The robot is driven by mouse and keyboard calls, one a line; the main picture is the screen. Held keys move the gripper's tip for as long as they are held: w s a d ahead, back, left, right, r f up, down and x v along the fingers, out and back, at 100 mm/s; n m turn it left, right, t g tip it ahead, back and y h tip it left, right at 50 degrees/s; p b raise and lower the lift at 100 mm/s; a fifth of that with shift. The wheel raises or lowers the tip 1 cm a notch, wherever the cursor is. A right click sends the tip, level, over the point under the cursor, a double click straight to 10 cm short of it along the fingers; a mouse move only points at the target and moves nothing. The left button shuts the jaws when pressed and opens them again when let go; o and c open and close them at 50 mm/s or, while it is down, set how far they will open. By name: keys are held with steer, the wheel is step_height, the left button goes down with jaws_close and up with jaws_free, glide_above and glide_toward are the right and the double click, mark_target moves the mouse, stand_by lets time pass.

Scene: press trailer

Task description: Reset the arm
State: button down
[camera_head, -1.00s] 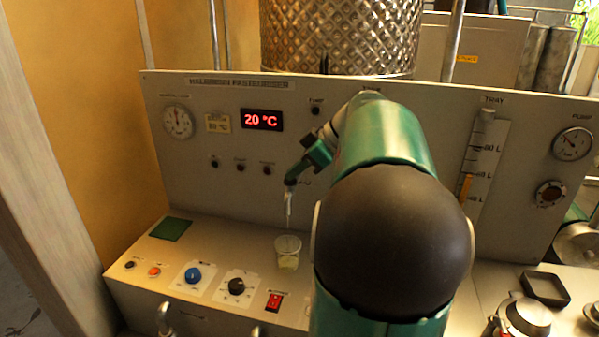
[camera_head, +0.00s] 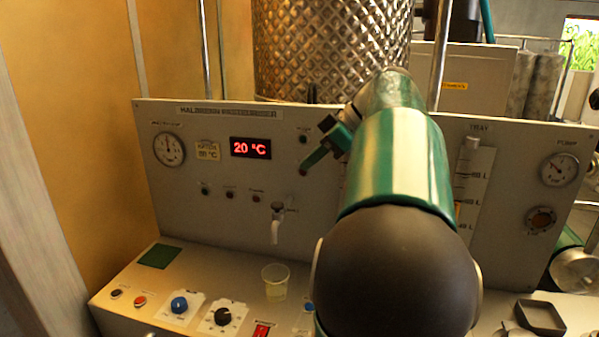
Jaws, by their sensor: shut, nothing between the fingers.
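My arm rises through the middle of the head view, with a large dark joint and green links. My gripper (camera_head: 306,170) is small, dark and green, and is shut with nothing in it. It is raised in front of the grey control panel (camera_head: 370,150), to the right of the red 20 °C display (camera_head: 250,147). It is apart from the small tap (camera_head: 276,225) and the clear cup (camera_head: 275,282) below. The cup stands upright on the console ledge with pale liquid in it. My arm hides part of the panel's middle.
The console ledge (camera_head: 230,270) carries a blue knob (camera_head: 180,305), a black knob (camera_head: 222,317) and a red switch (camera_head: 262,330). A dimpled metal tank (camera_head: 325,45) stands behind the panel. A level gauge (camera_head: 468,180) and a pump dial (camera_head: 559,169) are at right.

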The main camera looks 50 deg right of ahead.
steer(key=shift+s+d+r, duration=0.15)
steer(key=shift+s+r, duration=0.05)
steer(key=shift+s, duration=0.05)
steer(key=shift+s+d, duration=0.1)
steer(key=shift+s, duration=0.05)
stand_by(0.5)
